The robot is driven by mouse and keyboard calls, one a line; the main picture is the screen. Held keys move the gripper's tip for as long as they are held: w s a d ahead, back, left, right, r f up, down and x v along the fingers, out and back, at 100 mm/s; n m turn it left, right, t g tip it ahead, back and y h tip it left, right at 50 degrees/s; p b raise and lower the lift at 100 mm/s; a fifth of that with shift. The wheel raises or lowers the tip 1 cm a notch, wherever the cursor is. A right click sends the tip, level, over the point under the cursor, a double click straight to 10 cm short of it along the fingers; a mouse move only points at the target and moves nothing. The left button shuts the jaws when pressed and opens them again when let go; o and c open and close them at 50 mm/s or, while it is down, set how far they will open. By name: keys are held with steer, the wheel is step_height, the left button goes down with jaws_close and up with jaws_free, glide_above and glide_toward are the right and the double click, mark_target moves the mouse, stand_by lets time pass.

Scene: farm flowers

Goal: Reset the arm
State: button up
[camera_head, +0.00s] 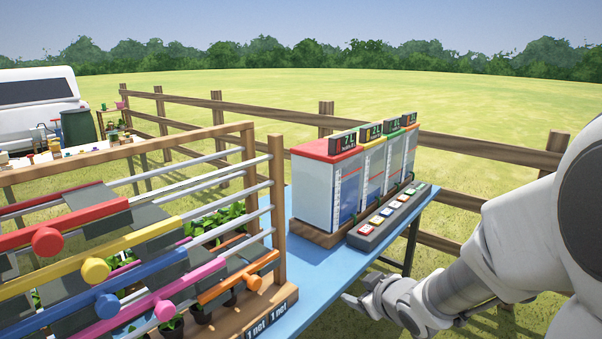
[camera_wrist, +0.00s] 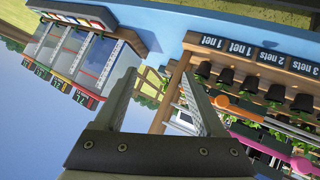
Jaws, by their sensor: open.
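My gripper (camera_head: 362,299) is at the lower right in the head view, past the right edge of the blue table (camera_head: 316,290). It points left and its jaws look empty. In the wrist view my gripper (camera_wrist: 165,110) shows two fingers spread apart with nothing between them. My pale arm comes in from the right edge in the head view. The wrist view is turned, with the table at its top.
A wooden rack (camera_head: 278,205) with coloured bars and potted plants stands on the table's left. A dispenser unit (camera_head: 320,190) and a button panel (camera_head: 388,215) stand at the back right. A wooden fence (camera_head: 480,150) runs behind. Grass lies right of the table.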

steer(key=s+d+r+m+g+h+p, duration=0.25)
steer(key=s+d+r+m+h, duration=0.2)
steer(key=s+r, duration=0.4)
steer(key=s+a+r+m+g+y+p, duration=0.1)
steer(key=s+r, duration=0.3)
steer(key=s, duration=0.4)
steer(key=s+a+r+m+g+y+p, duration=0.1)
steer(key=s+r+m+p, duration=0.1)
steer(key=s, duration=0.6)
steer(key=shift+s+a+r, duration=0.3)
steer(key=shift+a+r, duration=0.1)
steer(key=shift+r, duration=0.45)
steer(key=shift+g, duration=0.25)
